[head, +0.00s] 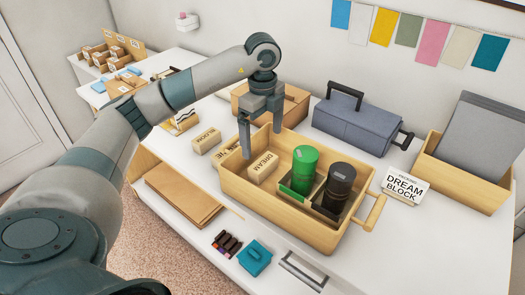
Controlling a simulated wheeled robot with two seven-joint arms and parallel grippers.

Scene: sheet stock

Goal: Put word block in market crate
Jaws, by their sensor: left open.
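A pale wooden crate (291,216) with a handle stands on the white table. A tan block marked DREAM (263,168) appears to sit inside its left end, tilted in the view. My left gripper (262,143) is open and empty, pointing down just above and behind the DREAM block, with its fingers apart. Another lettered block (206,141) lies on the table to the left. A further lettered block (232,153) is partly hidden by the crate's left wall. A white card (405,187) reads DREAM BLOCK. My right gripper is out of view.
A green cylinder (304,168) and a black cylinder (339,190) stand in small holders in the crate. A grey toolbox (354,124) is behind, a wooden bin (467,175) at right. A teal box (254,258) and dark markers (227,243) lie in front.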

